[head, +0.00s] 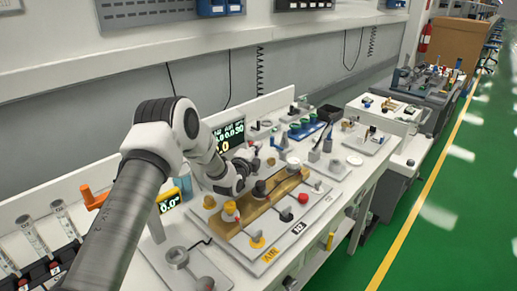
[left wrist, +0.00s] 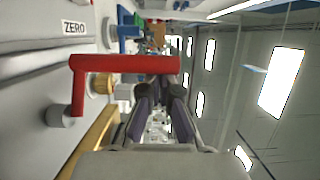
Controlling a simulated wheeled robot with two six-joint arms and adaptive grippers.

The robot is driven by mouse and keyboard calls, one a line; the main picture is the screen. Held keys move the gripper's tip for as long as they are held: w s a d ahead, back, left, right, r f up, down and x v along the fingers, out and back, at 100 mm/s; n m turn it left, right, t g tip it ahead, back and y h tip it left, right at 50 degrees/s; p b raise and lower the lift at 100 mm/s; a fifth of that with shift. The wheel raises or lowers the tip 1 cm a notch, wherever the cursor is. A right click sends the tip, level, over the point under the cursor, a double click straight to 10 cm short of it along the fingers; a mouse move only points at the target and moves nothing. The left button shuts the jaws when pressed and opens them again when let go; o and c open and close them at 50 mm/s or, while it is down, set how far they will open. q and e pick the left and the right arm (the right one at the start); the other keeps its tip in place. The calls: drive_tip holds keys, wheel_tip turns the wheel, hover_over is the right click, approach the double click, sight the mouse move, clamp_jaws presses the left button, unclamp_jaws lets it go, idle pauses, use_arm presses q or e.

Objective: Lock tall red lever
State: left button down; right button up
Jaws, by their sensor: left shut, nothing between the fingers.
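The tall red lever (left wrist: 125,63) shows in the left wrist view as a long red bar with a bend at its left end. The bend runs down to a grey round pivot (left wrist: 60,116). The fingertips of my left gripper (left wrist: 158,90) lie right beside the bar near its right end. They are shut with nothing between them; I cannot tell whether they touch the bar. In the head view my left gripper (head: 246,164) is over the back of the panel board, and I cannot make out the tall red lever there; my arm hides part of that area.
The grey board (head: 285,232) carries a brass block, knobs and a red ball knob (head: 303,198). An orange lever (head: 94,198) stands left of my arm. A green display (head: 230,135) is behind. More fixtures crowd the bench to the right; the green floor is open.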

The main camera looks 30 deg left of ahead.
use_arm(q)
drive_tip(key=shift+s+a, duration=0.2)
drive_tip(key=shift+a, duration=0.1)
idle(0.6)
drive_tip(key=shift+r, duration=0.15)
wheel_tip(320, 180, up, 10)
idle(0.4)
idle(0.4)
